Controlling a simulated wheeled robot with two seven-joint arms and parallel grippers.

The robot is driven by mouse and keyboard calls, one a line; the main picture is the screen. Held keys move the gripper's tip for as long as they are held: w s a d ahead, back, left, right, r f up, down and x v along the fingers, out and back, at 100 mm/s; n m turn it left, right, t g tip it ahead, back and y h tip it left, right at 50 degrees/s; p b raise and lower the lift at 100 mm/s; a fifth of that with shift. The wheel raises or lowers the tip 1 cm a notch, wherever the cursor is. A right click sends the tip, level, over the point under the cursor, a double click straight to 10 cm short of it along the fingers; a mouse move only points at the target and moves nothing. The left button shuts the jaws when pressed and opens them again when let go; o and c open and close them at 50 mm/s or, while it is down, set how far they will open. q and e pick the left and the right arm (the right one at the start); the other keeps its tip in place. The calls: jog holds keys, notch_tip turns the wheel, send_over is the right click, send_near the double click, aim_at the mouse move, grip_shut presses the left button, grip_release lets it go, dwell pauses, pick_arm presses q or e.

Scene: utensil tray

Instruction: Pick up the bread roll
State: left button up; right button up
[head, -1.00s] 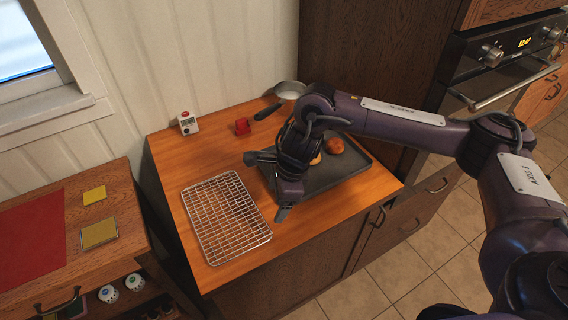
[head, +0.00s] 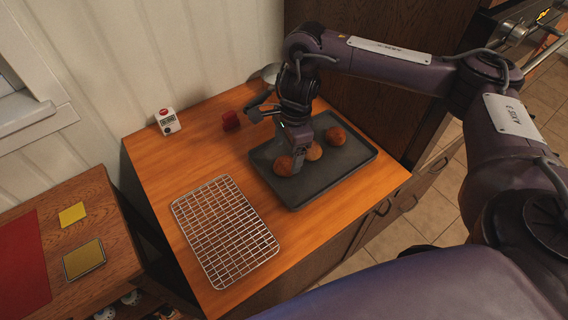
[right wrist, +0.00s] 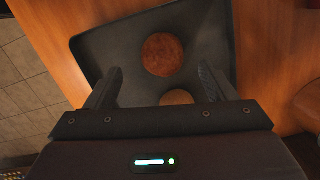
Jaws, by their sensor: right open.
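Three round brown bread rolls lie on a dark baking tray (head: 345,165): a left roll (head: 283,166), a middle roll (head: 313,152) and a right roll (head: 336,136). My right gripper (head: 277,138) is open and empty, over the tray's left part, with one finger near the left and middle rolls. In the right wrist view, one roll (right wrist: 163,54) lies ahead of and between the spread fingers (right wrist: 160,86). Part of a second roll (right wrist: 177,97) shows nearer the gripper's body. My left gripper is not in view.
A wire cooling rack (head: 224,230) lies on the wooden counter left of the tray. A red object (head: 230,120) and a white box with a red top (head: 167,121) stand behind. A pan (head: 270,72) is partly hidden by my arm.

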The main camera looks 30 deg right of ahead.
aim_at(286, 160)
jog(key=shift+a+f, duration=0.1)
jog(key=shift+f, duration=0.3)
notch_tip(286, 160, down, 4)
jog(key=shift+w+a, duration=0.15)
jog(key=shift+f, duration=0.2)
jog(key=shift+c, duration=1.3)
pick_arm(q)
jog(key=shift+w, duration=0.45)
pick_arm(e)
jog(key=c, duration=0.8)
